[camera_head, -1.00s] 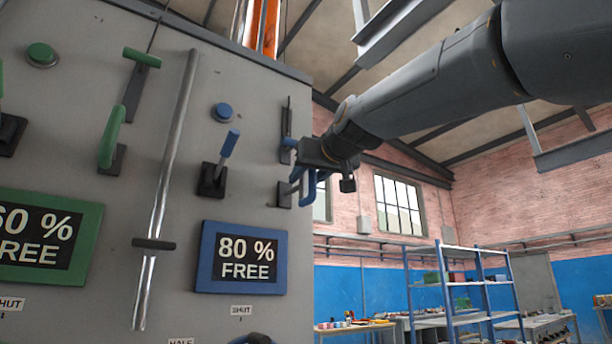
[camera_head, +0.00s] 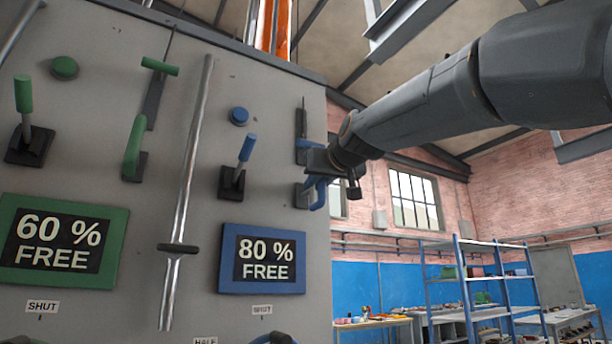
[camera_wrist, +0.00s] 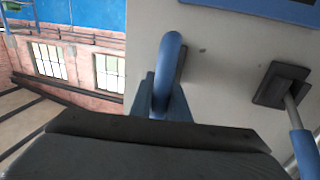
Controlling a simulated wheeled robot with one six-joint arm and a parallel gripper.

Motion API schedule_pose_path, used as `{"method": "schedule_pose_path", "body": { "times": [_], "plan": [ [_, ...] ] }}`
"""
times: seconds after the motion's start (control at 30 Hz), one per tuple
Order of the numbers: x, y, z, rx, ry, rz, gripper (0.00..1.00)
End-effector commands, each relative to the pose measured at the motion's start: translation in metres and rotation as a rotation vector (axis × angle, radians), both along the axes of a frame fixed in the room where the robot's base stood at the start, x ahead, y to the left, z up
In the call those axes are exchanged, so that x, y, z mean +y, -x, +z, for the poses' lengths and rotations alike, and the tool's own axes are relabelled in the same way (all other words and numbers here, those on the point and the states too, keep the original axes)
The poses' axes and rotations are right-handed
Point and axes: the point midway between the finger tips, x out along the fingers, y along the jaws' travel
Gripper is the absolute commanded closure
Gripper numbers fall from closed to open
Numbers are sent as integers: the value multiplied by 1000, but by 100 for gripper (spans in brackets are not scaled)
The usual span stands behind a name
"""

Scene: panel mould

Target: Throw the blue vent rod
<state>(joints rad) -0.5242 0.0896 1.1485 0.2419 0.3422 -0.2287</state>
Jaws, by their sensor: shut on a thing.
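The blue vent rod shows at the right edge of the grey panel (camera_head: 215,110) as a dark upright bar (camera_head: 301,120) with blue parts. Its blue curved handle (camera_head: 319,194) also shows in the wrist view (camera_wrist: 168,65), standing out from the panel. My gripper (camera_head: 318,176) is at this handle and shut on it. My gripper's dark body hides part of the rod in the head view, and the fingertips are mostly hidden in the wrist view.
A blue lever (camera_head: 246,150) on a black base stands left of my gripper, above the "80 % FREE" sign (camera_head: 262,258). Green levers (camera_head: 23,95) and a long metal bar (camera_head: 188,190) are further left. Shelves (camera_head: 480,275) and benches stand far right.

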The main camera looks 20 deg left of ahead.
Motion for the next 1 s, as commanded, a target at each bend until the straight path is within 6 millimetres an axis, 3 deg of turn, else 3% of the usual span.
{"method": "schedule_pose_path", "body": {
  "times": [0.1,0.33,0.37,0.47,0.77,1.0],
  "plan": [
    [-7,-11,2,-1,-2,-18,100],
    [-8,-11,1,-1,-2,-18,100],
    [-8,-11,1,-1,-2,-18,80],
    [-8,-11,1,-2,-1,-18,66],
    [-7,-10,0,-1,-1,-17,66],
    [-22,12,0,-2,-2,-17,66]
  ]
}}
